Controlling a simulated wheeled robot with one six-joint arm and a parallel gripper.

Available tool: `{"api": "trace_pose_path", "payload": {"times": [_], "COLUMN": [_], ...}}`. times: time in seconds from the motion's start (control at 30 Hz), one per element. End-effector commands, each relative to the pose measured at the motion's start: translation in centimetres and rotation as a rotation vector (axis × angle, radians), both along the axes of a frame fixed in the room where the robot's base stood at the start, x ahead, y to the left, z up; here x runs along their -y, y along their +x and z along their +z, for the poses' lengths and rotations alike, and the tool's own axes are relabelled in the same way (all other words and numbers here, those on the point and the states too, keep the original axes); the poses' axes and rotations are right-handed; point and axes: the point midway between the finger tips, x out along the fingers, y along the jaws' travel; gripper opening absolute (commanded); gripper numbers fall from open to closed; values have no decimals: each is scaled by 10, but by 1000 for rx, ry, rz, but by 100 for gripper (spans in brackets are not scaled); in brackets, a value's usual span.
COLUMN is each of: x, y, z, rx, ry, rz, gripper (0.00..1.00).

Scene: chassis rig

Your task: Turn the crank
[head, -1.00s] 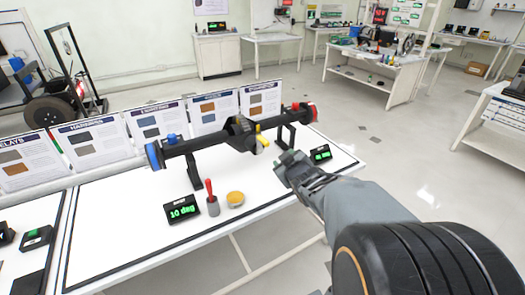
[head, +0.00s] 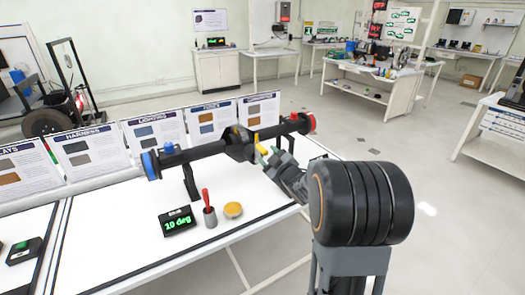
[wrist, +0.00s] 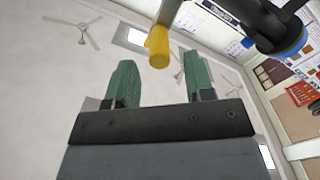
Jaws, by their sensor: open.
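A black axle rig (head: 208,149) stands on the white table, with a blue end at left and a red end at right. A yellow crank handle (head: 262,150) sticks out near its middle housing; in the wrist view the yellow handle (wrist: 158,47) hangs just beyond the fingertips, roughly between them in line. My gripper (head: 274,163) is close beside the handle in the head view. In the wrist view its green fingers (wrist: 152,85) are apart with nothing between them.
On the table (head: 120,235) are a display reading 10 deg (head: 177,221), a grey cup with a red-handled tool (head: 209,210) and a yellow round dish (head: 233,210). Upright information boards (head: 90,152) line the back edge.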

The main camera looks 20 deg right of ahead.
Motion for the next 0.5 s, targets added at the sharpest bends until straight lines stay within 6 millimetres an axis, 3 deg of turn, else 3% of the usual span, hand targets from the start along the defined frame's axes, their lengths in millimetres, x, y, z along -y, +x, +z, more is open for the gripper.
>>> {"api": "trace_pose_path", "payload": {"times": [0.2, 0.5], "x": [-4, -6], "y": [31, 47], "z": [0, 0], "rx": [-1, 0], "ry": [-1, 0], "rz": [2, 0], "gripper": [48, 48]}}
